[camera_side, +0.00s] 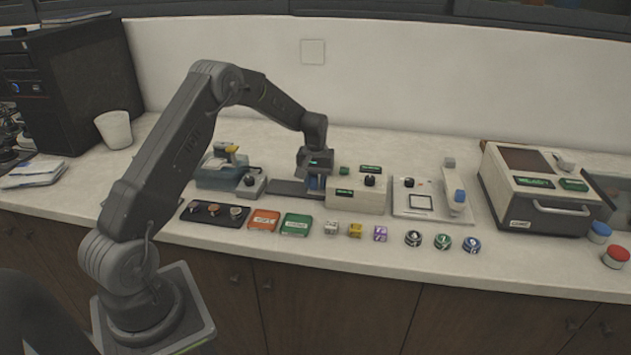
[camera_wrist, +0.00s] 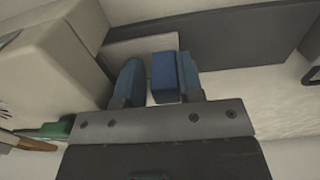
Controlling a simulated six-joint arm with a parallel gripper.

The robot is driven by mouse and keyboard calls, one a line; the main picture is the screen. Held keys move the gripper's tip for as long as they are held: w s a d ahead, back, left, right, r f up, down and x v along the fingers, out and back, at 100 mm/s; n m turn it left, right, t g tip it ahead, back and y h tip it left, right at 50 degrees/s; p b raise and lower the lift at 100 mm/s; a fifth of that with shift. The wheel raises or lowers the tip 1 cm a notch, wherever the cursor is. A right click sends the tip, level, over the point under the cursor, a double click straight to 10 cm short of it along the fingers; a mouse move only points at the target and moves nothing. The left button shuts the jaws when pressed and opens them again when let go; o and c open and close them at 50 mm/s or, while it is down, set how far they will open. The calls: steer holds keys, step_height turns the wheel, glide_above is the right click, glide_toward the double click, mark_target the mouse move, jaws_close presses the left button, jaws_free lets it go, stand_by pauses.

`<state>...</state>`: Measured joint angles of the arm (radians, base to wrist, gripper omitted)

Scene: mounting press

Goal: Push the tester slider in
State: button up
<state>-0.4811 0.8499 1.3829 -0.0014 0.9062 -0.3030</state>
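The tester (camera_side: 357,196) is a cream box with a black knob and green labels. Its dark flat slider (camera_side: 288,188) sticks out of the box's left side in the side view. In the wrist view the cream tester body (camera_wrist: 50,45) fills the upper left, and the dark slider (camera_wrist: 240,32) runs off to the right. My gripper (camera_side: 317,183) points down over the slider, close to the box. In the wrist view my gripper (camera_wrist: 158,78) has its blue fingers apart around a blue block-like handle (camera_wrist: 164,78). A gap shows at the left finger; the right finger is very close to the handle, contact unclear.
A grey-blue device (camera_side: 220,175) stands left of the slider. A white plate unit with a blue-ended lever (camera_side: 458,197) is right of the tester. A press-like machine (camera_side: 540,190) stands further right. Trays, small cubes and round pieces line the counter's front (camera_side: 330,255).

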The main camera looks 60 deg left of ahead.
mark_target(315, 175)
step_height(315, 175, up, 14)
stand_by(0.5)
steer(key=shift+f, duration=0.1)
steer(key=s+d+r+m+t, duration=0.1)
steer(key=s+d+r+m, duration=0.1)
steer(key=s+d+r, duration=0.5)
steer(key=s+d+r+m+t, duration=0.2)
steer(key=s+d+r, duration=0.25)
steer(key=d, duration=0.45)
steer(key=s+d+f+m+t, duration=0.1)
steer(key=s+d, duration=0.3)
steer(key=s, duration=0.4)
steer(key=s+d+f+m+t, duration=0.1)
steer(key=s+d+m, duration=0.3)
steer(key=s, duration=0.5)
steer(key=shift+s+d+f+t, duration=0.2)
steer(key=shift+d+f+t, duration=0.1)
steer(key=shift+d, duration=0.25)
